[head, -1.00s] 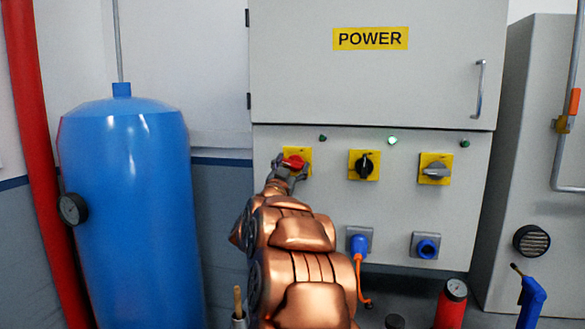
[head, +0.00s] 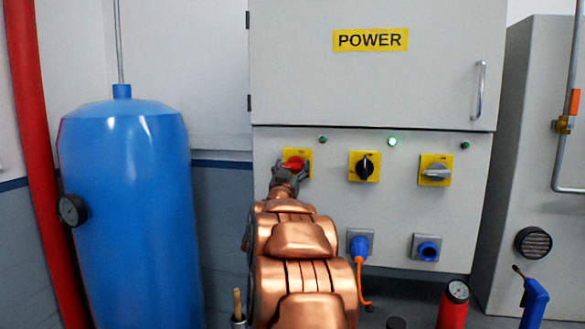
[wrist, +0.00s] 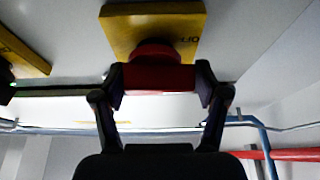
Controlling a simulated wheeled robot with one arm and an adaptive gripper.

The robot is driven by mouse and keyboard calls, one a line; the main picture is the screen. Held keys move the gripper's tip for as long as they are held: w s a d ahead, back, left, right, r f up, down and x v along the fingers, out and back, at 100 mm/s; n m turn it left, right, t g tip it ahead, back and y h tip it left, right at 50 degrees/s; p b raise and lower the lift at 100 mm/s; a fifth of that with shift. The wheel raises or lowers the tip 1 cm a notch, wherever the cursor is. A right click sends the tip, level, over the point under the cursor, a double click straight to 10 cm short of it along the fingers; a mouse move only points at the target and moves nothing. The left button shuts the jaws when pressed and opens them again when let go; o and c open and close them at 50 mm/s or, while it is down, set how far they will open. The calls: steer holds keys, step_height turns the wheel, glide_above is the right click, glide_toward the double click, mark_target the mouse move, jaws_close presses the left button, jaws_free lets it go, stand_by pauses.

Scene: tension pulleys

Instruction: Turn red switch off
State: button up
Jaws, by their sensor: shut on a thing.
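The red switch (head: 294,163) sits on a yellow plate (head: 305,155) at the left of the grey panel in the head view. In the wrist view the red switch (wrist: 158,78) shows between the two fingers, with its yellow plate (wrist: 125,30) behind it. My gripper (head: 287,172) is at the switch and its fingers (wrist: 160,80) are shut on the red knob, one on each side. My copper arm hides the area below the switch. The exact switch setting cannot be read, since the plate's lettering is mostly hidden.
A black switch (head: 365,167) and a grey switch (head: 436,173) are to the right on the same panel (head: 400,215). A green lamp (head: 393,141) is lit above. A blue plug (head: 359,247) with an orange cable is below. A blue tank (head: 125,220) stands left.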

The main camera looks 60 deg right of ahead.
steer(key=o, duration=1.2)
steer(key=shift+c, duration=0.2)
steer(key=v, duration=1.2)
steer(key=shift+w, duration=0.1)
